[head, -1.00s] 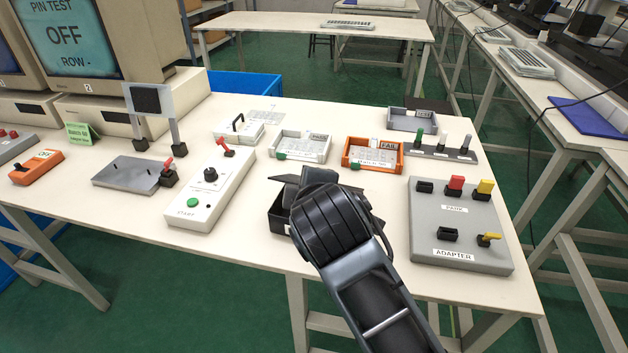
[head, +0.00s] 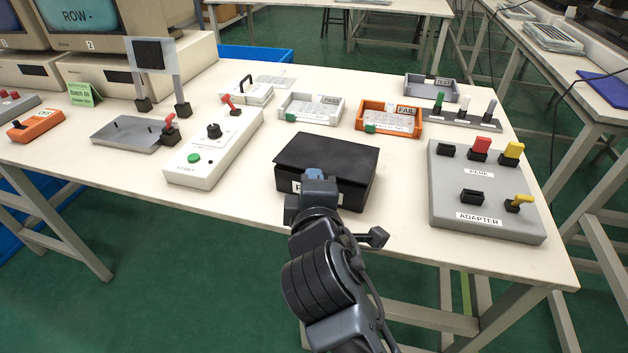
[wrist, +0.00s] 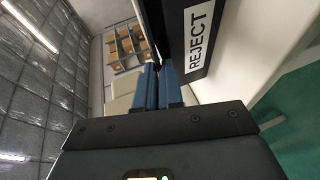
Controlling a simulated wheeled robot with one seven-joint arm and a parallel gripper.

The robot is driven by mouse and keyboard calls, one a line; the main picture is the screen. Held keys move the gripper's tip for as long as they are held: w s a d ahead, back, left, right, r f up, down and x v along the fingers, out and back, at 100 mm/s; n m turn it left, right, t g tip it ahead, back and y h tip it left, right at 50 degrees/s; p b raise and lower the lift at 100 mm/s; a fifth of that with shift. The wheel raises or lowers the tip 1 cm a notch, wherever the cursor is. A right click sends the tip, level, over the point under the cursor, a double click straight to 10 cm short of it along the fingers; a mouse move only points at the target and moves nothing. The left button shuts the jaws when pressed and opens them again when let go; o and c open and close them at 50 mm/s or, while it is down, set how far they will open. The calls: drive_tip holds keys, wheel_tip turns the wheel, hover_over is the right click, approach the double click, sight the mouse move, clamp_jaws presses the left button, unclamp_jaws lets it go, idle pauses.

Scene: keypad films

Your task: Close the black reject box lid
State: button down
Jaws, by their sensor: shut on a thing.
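The black reject box (head: 357,195) stands near the front edge of the table, its white label partly hidden behind my gripper in the head view. In the wrist view the fingers (wrist: 158,75) meet beside the lid's edge, with the REJECT label (wrist: 197,38) on the box front to the right.
A grey panel with coloured switches (head: 480,200) stands to the right, and a white start unit (head: 205,160) to the left. A white PASS tray (head: 312,118) and an orange FAIL tray (head: 388,130) lie behind the box. Bare tabletop shows at the box's left.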

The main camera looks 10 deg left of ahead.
drive_tip(key=shift+f, duration=0.2)
drive_tip(key=c, duration=1.3)
unclamp_jaws()
drive_tip(key=shift+r, duration=0.1)
drive_tip(key=v, duration=0.7)
drive_tip(key=shift+s+p, duration=0.3)
drive_tip(key=shift+p, duration=0.1)
drive_tip(key=shift+d+r, duration=0.1)
